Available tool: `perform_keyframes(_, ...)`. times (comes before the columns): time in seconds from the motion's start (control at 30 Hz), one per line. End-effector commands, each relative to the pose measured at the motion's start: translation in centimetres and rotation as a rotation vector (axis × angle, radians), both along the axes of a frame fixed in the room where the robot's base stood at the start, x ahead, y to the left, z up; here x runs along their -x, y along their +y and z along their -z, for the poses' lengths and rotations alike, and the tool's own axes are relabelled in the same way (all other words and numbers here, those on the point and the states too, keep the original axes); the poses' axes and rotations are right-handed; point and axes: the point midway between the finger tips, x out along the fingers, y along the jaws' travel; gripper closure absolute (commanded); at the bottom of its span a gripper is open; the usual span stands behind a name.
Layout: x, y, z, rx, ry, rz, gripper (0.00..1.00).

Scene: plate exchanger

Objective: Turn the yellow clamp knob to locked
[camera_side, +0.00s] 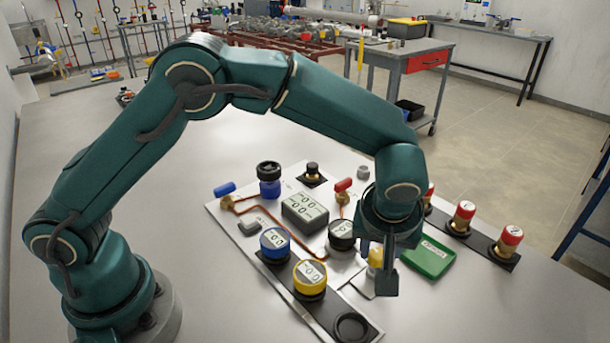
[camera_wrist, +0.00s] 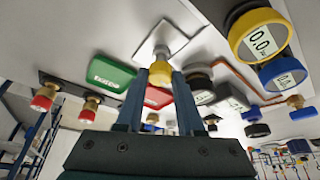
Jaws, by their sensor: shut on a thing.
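The yellow clamp knob (camera_wrist: 160,72) sits between my two fingers in the wrist view, with a pale stem rising to a white square plate (camera_wrist: 150,42). My gripper (camera_wrist: 160,78) is shut on the knob, one finger on each side. In the side view my gripper (camera_side: 384,270) points down at the right part of the panel and covers most of the knob (camera_side: 375,256); only a bit of yellow shows beside it. The knob's turn angle and any locked mark cannot be read.
A green tray (camera_side: 430,258) lies close right of my gripper, with red-capped brass fittings (camera_side: 465,213) beyond. A black gauge (camera_side: 341,234), blue gauge (camera_side: 275,243) and yellow gauge (camera_side: 309,277) stand to the left. A black ring holder (camera_side: 352,327) is at the front. The table's front right is clear.

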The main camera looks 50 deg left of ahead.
Motion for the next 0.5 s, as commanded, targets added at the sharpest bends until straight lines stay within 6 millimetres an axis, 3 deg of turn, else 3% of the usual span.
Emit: perform_keyframes(0.5, -0.03, -0.13, 0.03, 0.001, 0.003, -0.219, 1.0)
